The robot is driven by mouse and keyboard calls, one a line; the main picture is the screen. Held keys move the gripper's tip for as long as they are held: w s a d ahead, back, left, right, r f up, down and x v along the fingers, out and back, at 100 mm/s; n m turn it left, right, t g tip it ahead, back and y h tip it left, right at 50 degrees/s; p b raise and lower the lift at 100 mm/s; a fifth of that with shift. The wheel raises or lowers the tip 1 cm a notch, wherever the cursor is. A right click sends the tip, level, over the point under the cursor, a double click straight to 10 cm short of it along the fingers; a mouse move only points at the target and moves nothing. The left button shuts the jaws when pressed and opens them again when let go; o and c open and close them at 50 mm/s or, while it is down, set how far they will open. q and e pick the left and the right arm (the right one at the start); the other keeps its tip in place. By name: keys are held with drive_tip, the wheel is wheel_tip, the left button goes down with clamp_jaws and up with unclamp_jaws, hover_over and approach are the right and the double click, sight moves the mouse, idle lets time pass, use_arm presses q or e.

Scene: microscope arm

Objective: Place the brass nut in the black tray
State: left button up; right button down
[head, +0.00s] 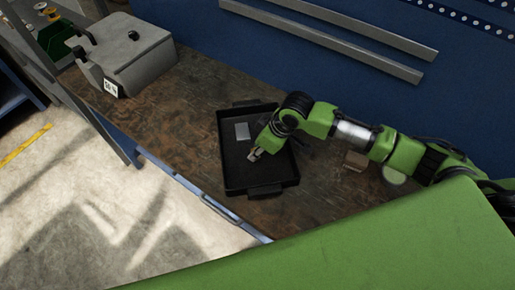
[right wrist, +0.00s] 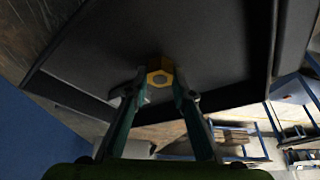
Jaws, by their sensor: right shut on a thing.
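The black tray (head: 232,168) lies on the brown workbench in the middle of the head view. My right gripper (head: 254,154) is over the tray's inside, near its middle. In the right wrist view, my right gripper (right wrist: 160,88) is shut on the brass nut (right wrist: 160,70), a yellow hexagonal piece held between the fingertips. The dark tray floor (right wrist: 110,50) fills the background behind the nut. I cannot tell whether the nut touches the tray floor. In the head view the nut is too small to make out. My left gripper is not in view.
A flat grey plate (head: 242,131) lies in the tray beside my gripper. A small brown block (head: 356,160) sits on the bench right of the tray. A grey machine (head: 125,52) stands at the bench's far left. Bare bench (head: 180,105) lies left of the tray.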

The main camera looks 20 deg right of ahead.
drive_tip(key=c, duration=1.7)
unclamp_jaws()
drive_tip(key=shift+f, duration=0.1)
drive_tip(key=b+v, duration=0.1)
drive_tip(key=v, duration=1.1)
drive_tip(key=shift+s, duration=0.1)
